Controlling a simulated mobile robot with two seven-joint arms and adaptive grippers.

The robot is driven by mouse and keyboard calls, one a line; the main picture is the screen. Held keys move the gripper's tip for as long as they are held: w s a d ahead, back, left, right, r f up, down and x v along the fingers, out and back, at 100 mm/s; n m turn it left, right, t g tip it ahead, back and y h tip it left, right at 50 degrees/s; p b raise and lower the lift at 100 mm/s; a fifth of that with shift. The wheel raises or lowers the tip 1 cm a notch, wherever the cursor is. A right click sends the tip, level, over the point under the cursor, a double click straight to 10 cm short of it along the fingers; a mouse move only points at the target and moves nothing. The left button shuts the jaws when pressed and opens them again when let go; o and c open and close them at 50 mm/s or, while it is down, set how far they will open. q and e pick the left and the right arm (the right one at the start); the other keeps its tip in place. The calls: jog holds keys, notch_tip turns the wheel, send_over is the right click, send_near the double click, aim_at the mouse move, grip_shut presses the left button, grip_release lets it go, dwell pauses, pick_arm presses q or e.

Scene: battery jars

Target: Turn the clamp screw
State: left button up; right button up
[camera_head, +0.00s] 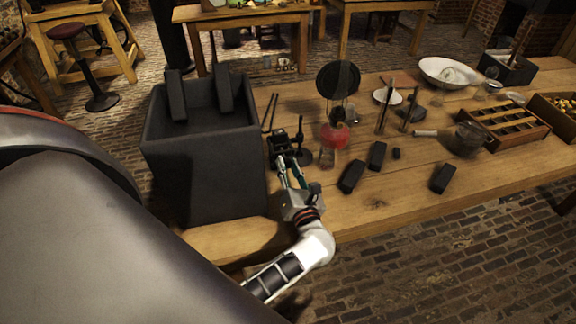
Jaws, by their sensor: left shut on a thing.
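My left gripper (290,168) reaches up from the bottom middle over the front of the wooden table. Its fingers are shut on a small dark part at the small black clamp (280,142), which stands right of the big dark box. The part looks like the clamp screw, but the fingers hide much of it and its turn cannot be made out. A thin dark stand (300,140) rises just right of the fingertips. My right gripper is not in view.
The dark open box (205,165) stands close left, with dark slabs at its top. A red-filled glass vessel (334,136) is near on the right. Dark blocks (352,176) lie by it. A wooden rack (503,124) is far right. The table front (390,205) is clear.

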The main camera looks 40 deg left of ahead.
pick_arm(q)
jog(key=o, duration=1.1)
jog(key=shift+v, duration=3.85)
